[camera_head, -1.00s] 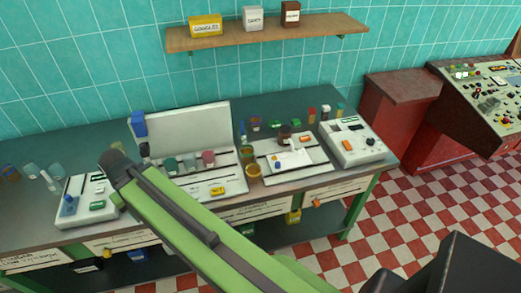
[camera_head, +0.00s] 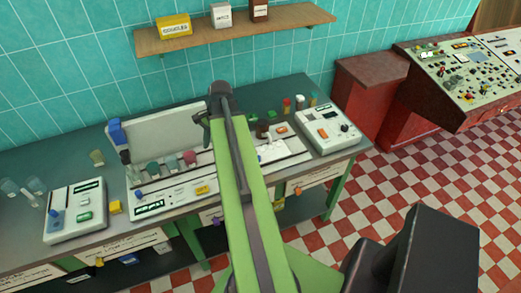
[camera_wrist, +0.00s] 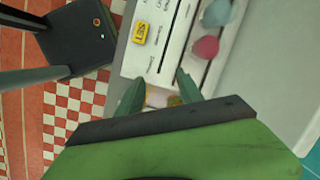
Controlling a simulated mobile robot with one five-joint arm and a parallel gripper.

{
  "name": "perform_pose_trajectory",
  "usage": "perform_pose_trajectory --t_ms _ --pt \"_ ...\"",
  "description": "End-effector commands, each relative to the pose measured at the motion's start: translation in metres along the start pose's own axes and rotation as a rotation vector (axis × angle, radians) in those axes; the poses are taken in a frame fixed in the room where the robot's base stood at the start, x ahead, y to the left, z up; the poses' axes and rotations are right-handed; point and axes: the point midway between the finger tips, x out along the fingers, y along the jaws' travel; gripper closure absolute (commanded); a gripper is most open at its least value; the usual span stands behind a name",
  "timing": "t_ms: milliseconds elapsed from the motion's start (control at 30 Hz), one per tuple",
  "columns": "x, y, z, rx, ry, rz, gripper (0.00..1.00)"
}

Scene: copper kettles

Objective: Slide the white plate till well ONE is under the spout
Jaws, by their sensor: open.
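A low white unit (camera_head: 297,153) on the bench seems to bear the white plate (camera_head: 270,153), a small pale piece just right of my arm. My arm hides the left part of this unit. A dark brown part (camera_head: 262,130) stands over the plate and may hold the spout. The well labels are too small to read. My gripper (camera_head: 204,128) is over the bench, left of that unit. In the wrist view, my gripper (camera_wrist: 158,92) has its two green fingers apart with nothing held between them. The plate is not clearly seen in that view.
A white panel unit with pink (camera_head: 190,158) and teal (camera_head: 153,168) flasks stands left of my arm. Its yellow block (camera_wrist: 140,33) shows in the wrist view. A white control box (camera_head: 327,130) stands at the bench's right end. A shelf (camera_head: 290,30) hangs above.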

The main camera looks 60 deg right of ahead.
Motion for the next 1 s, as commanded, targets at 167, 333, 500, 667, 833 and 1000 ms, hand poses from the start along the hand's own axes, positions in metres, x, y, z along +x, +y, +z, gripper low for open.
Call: perform_pose_trajectory --t_ms 167,333,500,667,833,1000 --pt "-0.065 0.081 -0.11 0.569 -0.048 -0.108 0.57" --pt "-0.095 0.139 -0.159 0.886 -0.09 -0.171 0.57" --pt "-0.102 0.156 -0.171 0.977 -0.104 -0.19 0.57" --pt "-0.091 0.154 -0.171 0.976 -0.103 -0.189 0.57" --pt "-0.056 0.149 -0.172 0.973 -0.103 -0.189 0.57" --pt "-0.018 0.141 -0.172 0.971 -0.102 -0.189 0.57"
